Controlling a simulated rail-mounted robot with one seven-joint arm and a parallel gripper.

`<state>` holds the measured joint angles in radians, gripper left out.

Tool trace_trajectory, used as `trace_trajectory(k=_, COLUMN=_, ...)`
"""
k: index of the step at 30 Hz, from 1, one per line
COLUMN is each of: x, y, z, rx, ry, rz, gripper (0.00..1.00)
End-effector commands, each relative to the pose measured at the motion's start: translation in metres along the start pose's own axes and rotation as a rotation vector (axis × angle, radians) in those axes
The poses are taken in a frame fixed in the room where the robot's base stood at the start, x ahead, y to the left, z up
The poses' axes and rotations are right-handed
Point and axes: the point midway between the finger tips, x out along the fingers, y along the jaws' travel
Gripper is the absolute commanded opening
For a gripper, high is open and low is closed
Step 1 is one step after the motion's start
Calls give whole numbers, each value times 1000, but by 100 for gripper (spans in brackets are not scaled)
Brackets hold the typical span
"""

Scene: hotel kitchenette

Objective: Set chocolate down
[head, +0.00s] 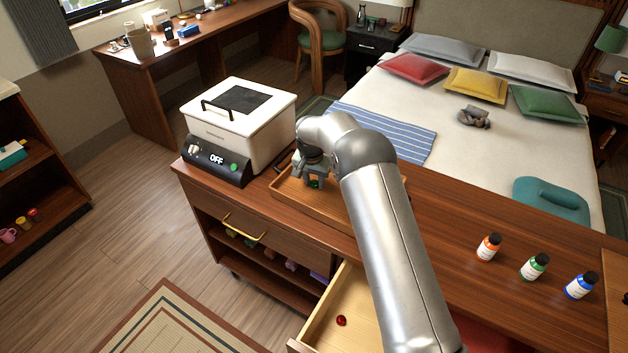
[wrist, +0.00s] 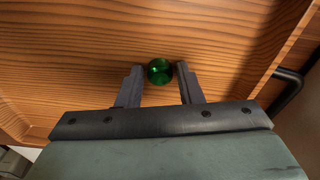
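A small shiny green round piece, apparently the chocolate (wrist: 159,71), is between my gripper's fingertips in the wrist view. In the head view its green (head: 315,183) shows just under the gripper. My gripper (head: 312,178) points down into the wooden tray (head: 372,229) on the counter. In the wrist view the gripper's (wrist: 160,72) two fingers stand on either side of the piece with a narrow gap at each side, so it looks slightly open. The piece is over or on the tray floor; exact contact is hard to tell.
A white box appliance (head: 240,125) reading OFF stands left of the tray. An open drawer (head: 330,310) below holds a small red piece (head: 341,320). Several bottles, including an orange-labelled bottle (head: 488,248), stand on the counter at right. The bed (head: 470,150) lies behind.

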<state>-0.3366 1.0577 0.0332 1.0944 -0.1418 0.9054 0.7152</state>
Motion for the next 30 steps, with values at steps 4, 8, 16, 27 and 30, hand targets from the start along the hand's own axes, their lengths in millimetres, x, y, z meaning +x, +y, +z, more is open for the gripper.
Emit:
trace_trajectory(k=4, x=0, y=0, z=0, rx=0, ry=0, rz=0, gripper=45)
trace_trajectory(k=8, x=-1, y=0, z=0, rx=0, ry=0, rz=0, gripper=45)
trace_trajectory(k=16, x=-24, y=-1, z=-1, rx=0, ry=4, rz=-2, gripper=45)
trace_trajectory(k=27, x=-100, y=-1, z=-1, rx=0, ry=3, rz=-2, gripper=45)
trace_trajectory(k=30, x=-113, y=-1, z=0, rx=0, ry=2, rz=-1, gripper=45)
